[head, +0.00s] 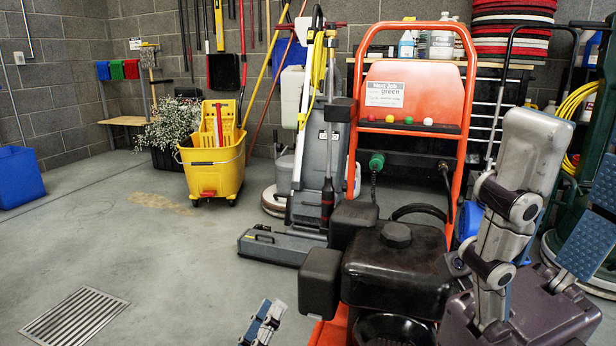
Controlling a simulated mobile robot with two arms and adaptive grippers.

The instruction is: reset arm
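The task line names no object, only an arm. My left gripper (262,322) shows at the bottom edge, left of the black machine. Only small grey fingertips with blue pads are in the frame, and the rest is cut off, so its opening is unclear. My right gripper (570,165) is large and close at the right edge. Its grey finger stands upright on a purplish palm, apart from the blue-padded fingers at the right, which are partly cut off. It looks open, and I see nothing held between its fingers.
An orange-framed machine (413,88) with a black engine (395,265) fills the centre foreground. A grey floor machine (315,165) stands behind it. A yellow mop bucket (212,167), a blue bin (18,177) and a floor drain (75,316) are leftward. The left floor is mostly clear.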

